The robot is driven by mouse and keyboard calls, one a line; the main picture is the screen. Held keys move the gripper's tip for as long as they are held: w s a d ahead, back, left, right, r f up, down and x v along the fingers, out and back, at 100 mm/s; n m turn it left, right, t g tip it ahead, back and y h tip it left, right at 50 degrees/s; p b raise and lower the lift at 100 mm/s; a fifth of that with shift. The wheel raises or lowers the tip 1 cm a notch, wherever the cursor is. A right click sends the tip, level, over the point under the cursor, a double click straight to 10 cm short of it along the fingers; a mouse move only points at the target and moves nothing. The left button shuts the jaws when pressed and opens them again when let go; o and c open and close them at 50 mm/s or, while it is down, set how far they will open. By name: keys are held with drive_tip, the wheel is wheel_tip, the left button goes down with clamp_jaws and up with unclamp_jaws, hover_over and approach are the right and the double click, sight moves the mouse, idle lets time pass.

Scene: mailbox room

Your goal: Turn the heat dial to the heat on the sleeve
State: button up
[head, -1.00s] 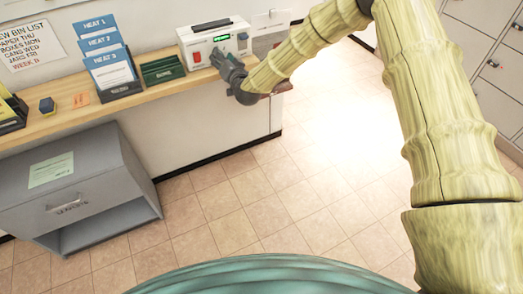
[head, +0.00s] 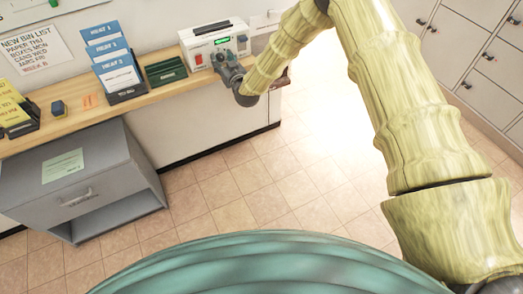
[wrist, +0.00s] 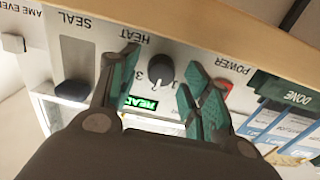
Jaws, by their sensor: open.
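The wrist view shows the panel upside down, with digits beside the dial, partly hard to read. My gripper (wrist: 164,75) is open, its teal-padded fingers on either side of the dial; I cannot tell whether they touch it. In the head view my gripper (head: 221,60) is at the machine's front. Blue sleeves stand in a black rack (head: 125,95) left of the machine; the front sleeve (head: 118,71) seems to read HEAT 3.
A green READY display (wrist: 140,103) and a red power switch (wrist: 225,88) flank the dial area; a dark SEAL knob (wrist: 73,91) is on the other side. A green DONE holder (head: 165,72) stands beside the machine. A grey cabinet (head: 75,195) is below the counter.

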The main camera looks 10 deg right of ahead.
drive_tip(key=b+v, duration=0.4)
drive_tip(key=v, duration=0.7)
drive_tip(key=s+d+f+g+h, duration=0.1)
drive_tip(key=s+d+f+g, duration=0.2)
drive_tip(key=s+f, duration=0.7)
drive_tip(key=s+d+f+m+g+h, duration=0.1)
drive_tip(key=s+d+f+g, duration=0.2)
drive_tip(key=s+f, duration=0.6)
wheel_tip(320, 180, down, 3)
drive_tip(key=shift+s+d+f+g+b, duration=0.15)
drive_tip(key=shift+s+d+g+b, duration=0.25)
drive_tip(key=shift+g, duration=0.3)
